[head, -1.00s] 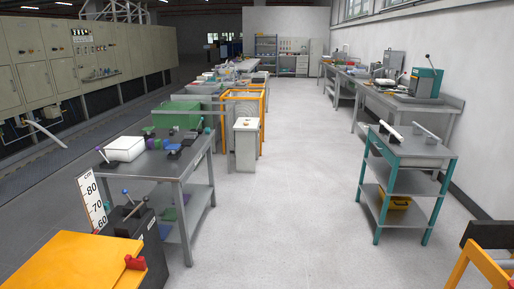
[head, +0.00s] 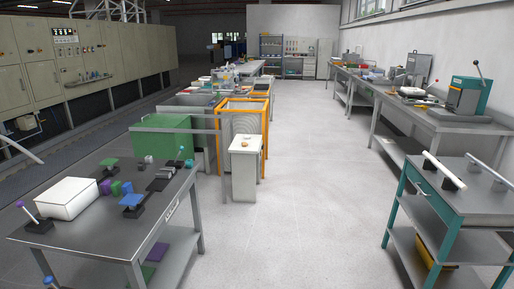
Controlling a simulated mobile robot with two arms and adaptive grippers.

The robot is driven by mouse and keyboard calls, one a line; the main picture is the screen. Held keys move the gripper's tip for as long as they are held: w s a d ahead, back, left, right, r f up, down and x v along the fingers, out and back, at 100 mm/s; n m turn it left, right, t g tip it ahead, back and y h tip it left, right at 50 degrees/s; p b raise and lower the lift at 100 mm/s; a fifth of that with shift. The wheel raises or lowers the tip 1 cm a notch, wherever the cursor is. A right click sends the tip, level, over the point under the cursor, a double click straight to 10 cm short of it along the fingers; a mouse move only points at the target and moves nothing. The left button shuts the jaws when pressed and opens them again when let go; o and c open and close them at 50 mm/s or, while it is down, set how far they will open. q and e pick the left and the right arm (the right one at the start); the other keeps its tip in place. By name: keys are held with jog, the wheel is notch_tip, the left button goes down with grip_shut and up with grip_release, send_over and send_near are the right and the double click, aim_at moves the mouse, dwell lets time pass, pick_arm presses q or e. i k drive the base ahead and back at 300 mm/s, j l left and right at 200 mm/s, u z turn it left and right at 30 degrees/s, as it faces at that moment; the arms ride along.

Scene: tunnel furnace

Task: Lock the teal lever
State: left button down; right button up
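A small lever with a teal-looking knob (head: 181,149) stands at the far right corner of the grey metal table (head: 160,262) at the left. It is small in the view, so I cannot tell whether it is locked. A lever with a purple knob (head: 19,204) leans from a black base at the table's left edge. Neither of my grippers is in view.
The grey table also holds a white box (head: 67,198) and several small coloured parts. A teal-framed cart (head: 480,204) stands at the right. A white cabinet (head: 245,172) stands ahead. The floor (head: 300,225) between them is clear.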

aim_at(182, 149)
jog(key=i+l+u, duration=0.1)
jog(key=i, duration=1.95)
